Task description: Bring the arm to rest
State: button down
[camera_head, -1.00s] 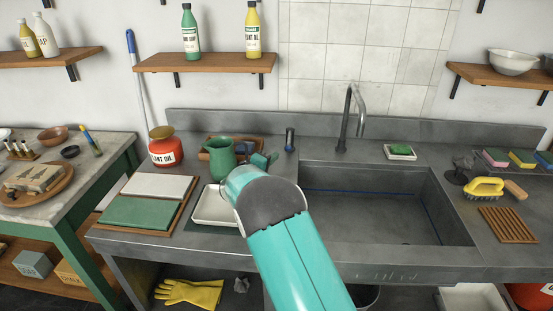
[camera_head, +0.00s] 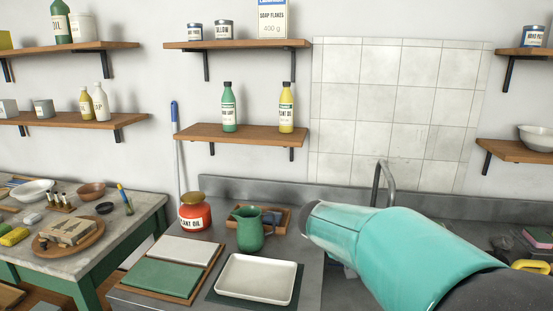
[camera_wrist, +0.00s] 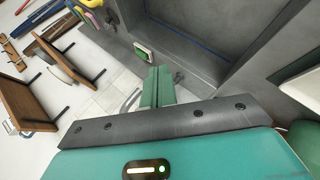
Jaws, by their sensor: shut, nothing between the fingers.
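My teal arm (camera_head: 400,245) reaches in from the lower right of the head view, across the sink area, with its rounded front part toward the left. My gripper (camera_wrist: 158,76) shows in the wrist view as two teal fingers side by side, shut with nothing between them. It is clear of the things around it in that view. In the head view the gripper is not seen; the arm hides most of the sink.
A green jug (camera_head: 249,232), a red plant oil jar (camera_head: 195,214) and a white tray (camera_head: 256,280) stand left of my arm. The faucet (camera_head: 380,180) rises just behind it. Shelves (camera_head: 235,134) line the wall. A soap dish (camera_wrist: 144,50) shows in the wrist view.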

jog(key=s+a+m+y, duration=0.1)
jog(key=s+a+y, duration=0.2)
jog(key=s, duration=1.1)
jog(key=s+a+y, duration=0.3)
jog(key=s+y, duration=0.2)
jog(key=s, duration=0.8)
jog(key=shift+s+m+y, duration=0.3)
jog(key=shift+s+m, duration=0.05)
jog(key=shift+m, duration=0.05)
jog(key=shift+f, duration=0.1)
